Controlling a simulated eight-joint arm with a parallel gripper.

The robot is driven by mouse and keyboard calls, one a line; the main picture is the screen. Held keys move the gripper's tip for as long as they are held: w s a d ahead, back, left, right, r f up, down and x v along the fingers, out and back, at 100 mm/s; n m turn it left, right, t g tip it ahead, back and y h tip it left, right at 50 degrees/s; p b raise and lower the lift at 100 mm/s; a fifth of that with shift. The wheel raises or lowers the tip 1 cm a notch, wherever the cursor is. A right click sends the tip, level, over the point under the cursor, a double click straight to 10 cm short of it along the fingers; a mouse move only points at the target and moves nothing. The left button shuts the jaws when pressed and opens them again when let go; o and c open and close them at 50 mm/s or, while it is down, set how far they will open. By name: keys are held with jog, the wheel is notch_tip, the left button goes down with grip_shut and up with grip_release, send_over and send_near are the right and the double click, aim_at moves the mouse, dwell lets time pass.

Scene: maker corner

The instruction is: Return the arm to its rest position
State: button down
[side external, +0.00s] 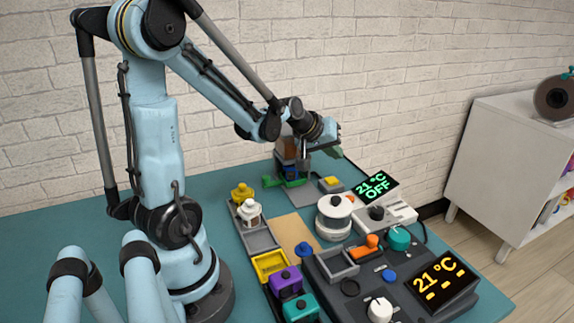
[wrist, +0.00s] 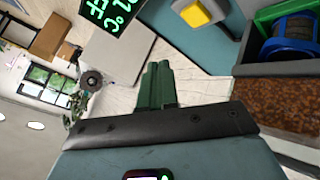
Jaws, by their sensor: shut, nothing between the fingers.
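My arm (side external: 150,150) stands on the teal table and reaches out to the right, with its forearm sloping down. My gripper (side external: 341,153) is above the far side of the table, near the wall, raised over the equipment. Its green fingers point to the right. In the wrist view the gripper (wrist: 158,70) shows its green fingers together, with nothing held between them.
A green-lettered display (side external: 376,186) reads 21 °C OFF. A white spool-like device (side external: 334,218), a dark control panel (side external: 345,295) and several coloured lidded pots crowd the table (side external: 60,225). A yellow button (wrist: 196,14) and a blue spool (wrist: 287,45) show in the wrist view.

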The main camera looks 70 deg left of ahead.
jog(key=s+d+r+m, duration=0.1)
jog(key=d, duration=0.2)
jog(key=s+d+r+m, duration=0.1)
jog(key=d+m, duration=0.1)
jog(key=d, duration=0.2)
jog(key=s+d+r+m+h, duration=0.1)
jog(key=d+m, duration=0.1)
jog(key=d, duration=0.1)
jog(key=shift+s+d+g, duration=0.4)
jog(key=s+d+m+g, duration=0.1)
jog(key=s+d+m, duration=0.4)
jog(key=s+d, duration=0.2)
jog(key=shift+d+r+m+h, duration=0.15)
jog(key=shift+r+m+h, duration=0.05)
jog(key=shift+m+h, duration=0.1)
